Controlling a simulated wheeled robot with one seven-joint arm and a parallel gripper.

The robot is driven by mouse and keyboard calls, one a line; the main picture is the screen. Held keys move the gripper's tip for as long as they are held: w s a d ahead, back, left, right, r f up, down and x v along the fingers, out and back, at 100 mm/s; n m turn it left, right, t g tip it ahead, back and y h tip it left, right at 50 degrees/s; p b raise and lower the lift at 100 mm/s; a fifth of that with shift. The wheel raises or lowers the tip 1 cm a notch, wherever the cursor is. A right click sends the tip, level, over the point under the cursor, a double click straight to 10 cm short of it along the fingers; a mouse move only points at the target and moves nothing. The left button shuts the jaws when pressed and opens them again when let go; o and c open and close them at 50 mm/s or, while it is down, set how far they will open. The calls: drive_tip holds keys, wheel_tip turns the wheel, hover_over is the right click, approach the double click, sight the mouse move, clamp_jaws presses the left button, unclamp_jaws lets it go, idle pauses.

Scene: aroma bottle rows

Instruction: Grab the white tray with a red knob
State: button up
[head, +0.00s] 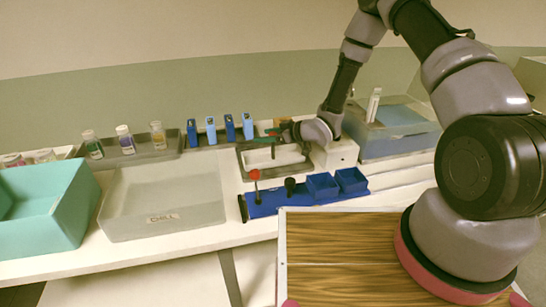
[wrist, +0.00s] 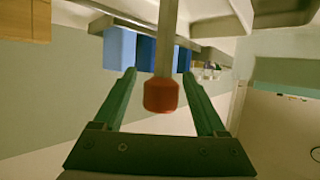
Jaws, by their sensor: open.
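The white tray (head: 285,157) sits in a grey-rimmed recess at the middle of the bench in the head view. My gripper (head: 272,134) is just above it, with its green fingers pointing left. A small reddish spot shows between the fingers there. In the wrist view a red knob (wrist: 161,95) on a pale upright stem stands between the two open fingers of my gripper (wrist: 163,85). Gaps show on both sides of the knob, and nothing is gripped. The stem's foot is out of the wrist view.
Another red knob (head: 255,174) stands on a stem at the blue rack (head: 268,205) in front. Blue bottles (head: 229,128) stand behind on the left, beside a grey rack with jars (head: 125,139). A clear bin (head: 165,217) and a teal box (head: 62,226) lie left.

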clamp_jaws()
idle(1.3)
